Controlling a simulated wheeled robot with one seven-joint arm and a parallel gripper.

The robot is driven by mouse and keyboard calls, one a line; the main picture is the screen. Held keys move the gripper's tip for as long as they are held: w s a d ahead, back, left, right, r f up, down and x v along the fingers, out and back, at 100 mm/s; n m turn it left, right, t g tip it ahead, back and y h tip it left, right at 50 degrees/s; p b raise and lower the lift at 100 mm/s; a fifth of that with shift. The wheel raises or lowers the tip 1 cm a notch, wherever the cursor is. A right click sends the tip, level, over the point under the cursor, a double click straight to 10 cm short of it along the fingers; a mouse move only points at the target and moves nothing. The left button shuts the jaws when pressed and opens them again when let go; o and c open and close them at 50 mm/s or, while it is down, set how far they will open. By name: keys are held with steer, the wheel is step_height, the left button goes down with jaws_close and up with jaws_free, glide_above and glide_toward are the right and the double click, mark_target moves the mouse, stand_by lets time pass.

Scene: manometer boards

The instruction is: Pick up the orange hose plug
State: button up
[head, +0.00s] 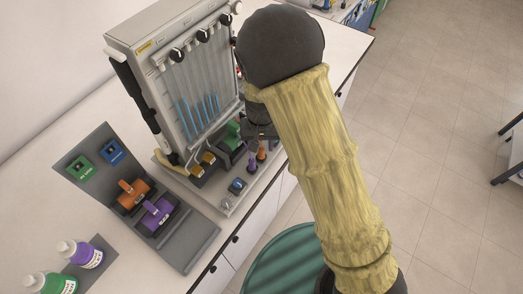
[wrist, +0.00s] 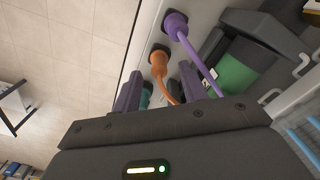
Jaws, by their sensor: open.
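The orange hose plug (wrist: 158,58) shows in the wrist view just beyond my fingertips, between the lines of the two fingers, with a thin orange hose running back from it. In the head view the orange plug (head: 251,164) stands on the grey base of the manometer board. A purple hose plug (wrist: 175,22) with a purple hose is right beside it, and it also shows in the head view (head: 261,153). My gripper (wrist: 160,78) is open, and nothing is seen clamped in it. In the head view my arm partly hides the gripper (head: 262,130).
The manometer board (head: 185,85) stands upright behind the plugs. A green block in a dark holder (wrist: 240,65) is close on the right in the wrist view. Left of the board, a grey stand (head: 190,245) carries orange and purple connectors. Bottles (head: 88,254) stand farther left.

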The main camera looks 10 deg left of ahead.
mark_target(261, 153)
steer(key=shift+f, duration=1.35)
jaws_close()
